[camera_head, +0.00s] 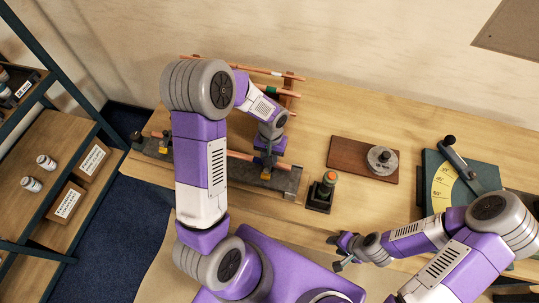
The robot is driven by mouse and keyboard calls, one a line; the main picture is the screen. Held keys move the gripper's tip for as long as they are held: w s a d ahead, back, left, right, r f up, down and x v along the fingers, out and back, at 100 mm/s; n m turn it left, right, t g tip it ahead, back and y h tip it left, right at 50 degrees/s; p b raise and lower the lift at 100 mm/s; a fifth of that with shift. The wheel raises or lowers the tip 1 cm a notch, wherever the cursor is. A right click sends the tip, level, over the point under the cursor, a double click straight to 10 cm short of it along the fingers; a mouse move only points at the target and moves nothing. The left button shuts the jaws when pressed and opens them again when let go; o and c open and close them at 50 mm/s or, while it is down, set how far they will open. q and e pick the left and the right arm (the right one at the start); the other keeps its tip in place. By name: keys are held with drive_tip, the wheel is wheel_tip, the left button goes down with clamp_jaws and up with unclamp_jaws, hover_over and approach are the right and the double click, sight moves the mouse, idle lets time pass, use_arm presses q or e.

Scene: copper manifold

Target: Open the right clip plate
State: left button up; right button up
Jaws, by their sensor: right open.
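A dark grey fixture bar (290,183) lies along the left part of the workbench, with a copper pipe (240,155) along it. A yellow-orange piece (163,149) shows at its left end. My left arm hides the bar's middle. My right gripper (334,253) is open and empty near the bench's front edge, apart from the fixture.
A rack with copper pipes (265,71) stands behind. To the right are a dark post with an orange-green top (321,192), a brown board (348,157) with a round metal disc (382,160), and a green angle-marked bender (435,165). Shelves (45,150) stand at left.

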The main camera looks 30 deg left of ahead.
use_arm(q)
drive_tip(key=shift+w+a+r+p, duration=0.15)
drive_tip(key=shift+w+r+p, duration=0.2)
drive_tip(key=shift+w, duration=0.2)
drive_tip(key=shift+f, duration=0.1)
drive_tip(key=shift+w+a+g+p, duration=0.1)
drive_tip(key=shift+w+g+p, duration=0.45)
drive_tip(key=shift+p, duration=0.2)
drive_tip(key=shift+w+a+g, duration=0.1)
drive_tip(key=shift+w+g, duration=0.25)
drive_tip(key=shift+h, duration=0.3)
drive_tip(key=shift+w+a+g+p, duration=0.2)
drive_tip(key=shift+w+g+p, duration=0.35)
drive_tip(key=shift+w+g, duration=0.15)
